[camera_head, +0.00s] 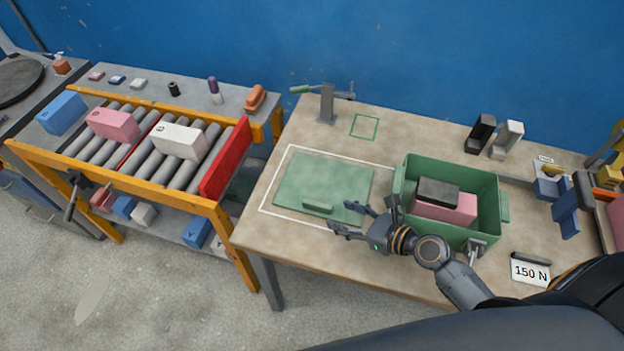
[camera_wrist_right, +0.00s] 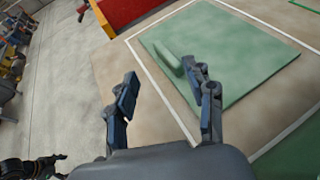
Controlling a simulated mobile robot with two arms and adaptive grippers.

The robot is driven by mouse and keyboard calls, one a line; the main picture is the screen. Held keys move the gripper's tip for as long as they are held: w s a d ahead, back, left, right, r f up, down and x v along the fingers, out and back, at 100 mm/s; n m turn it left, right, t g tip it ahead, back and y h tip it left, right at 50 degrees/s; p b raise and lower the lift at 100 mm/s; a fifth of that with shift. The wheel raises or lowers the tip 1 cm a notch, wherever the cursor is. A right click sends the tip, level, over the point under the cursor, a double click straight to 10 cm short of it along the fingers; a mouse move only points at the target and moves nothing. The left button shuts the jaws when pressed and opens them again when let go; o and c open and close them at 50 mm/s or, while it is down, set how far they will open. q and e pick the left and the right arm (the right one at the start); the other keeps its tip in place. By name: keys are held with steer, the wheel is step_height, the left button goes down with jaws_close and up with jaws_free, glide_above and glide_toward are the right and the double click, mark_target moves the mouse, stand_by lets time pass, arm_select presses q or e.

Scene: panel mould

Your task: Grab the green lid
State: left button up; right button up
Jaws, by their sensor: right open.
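The green lid (camera_head: 325,184) lies flat on the table inside a white outlined rectangle, left of the green box. Its raised handle (camera_head: 318,206) is along its near edge. In the right wrist view the lid (camera_wrist_right: 235,60) and its handle (camera_wrist_right: 168,58) show beyond the fingers. My right gripper (camera_head: 350,218) is open and empty, at the lid's near right corner, a little right of the handle. In the wrist view the right gripper's fingers (camera_wrist_right: 165,95) are spread apart, one in line with the handle. I cannot tell whether it touches the lid. My left gripper is not in view.
The open green box (camera_head: 488,184) stands right of the lid, holding a pink block (camera_head: 450,209) and a dark block (camera_head: 438,190). A clamp (camera_head: 326,103) stands at the table's back left. A roller conveyor (camera_head: 150,141) is to the left. A 150 N card (camera_head: 530,272) lies front right.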

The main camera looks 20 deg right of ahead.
mark_target(310, 202)
steer(key=shift+w+a+f, duration=0.1)
steer(key=shift+w+a, duration=0.05)
steer(key=shift+w, duration=0.25)
steer(key=x, duration=0.4)
steer(key=shift+a, duration=0.1)
steer(key=shift+x, duration=1.1)
steer(key=shift+w+a+f, duration=0.25)
steer(key=shift+w+f, duration=0.05)
steer(key=shift+w, duration=0.1)
steer(key=x, duration=0.3)
steer(key=shift+w+a+f, duration=0.1)
steer(key=shift+w+a, duration=0.15)
steer(key=shift+w, duration=0.05)
steer(key=shift+w+a+f, duration=0.2)
steer(key=shift+w, duration=0.15)
steer(key=shift+s, duration=0.1)
steer(key=shift+c, duration=0.2)
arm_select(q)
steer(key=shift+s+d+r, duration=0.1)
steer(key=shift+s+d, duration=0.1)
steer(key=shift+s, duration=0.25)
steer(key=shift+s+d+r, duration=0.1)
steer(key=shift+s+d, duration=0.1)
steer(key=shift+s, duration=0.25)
arm_select(e)
jaws_close()
steer(key=shift+r, duration=0.1)
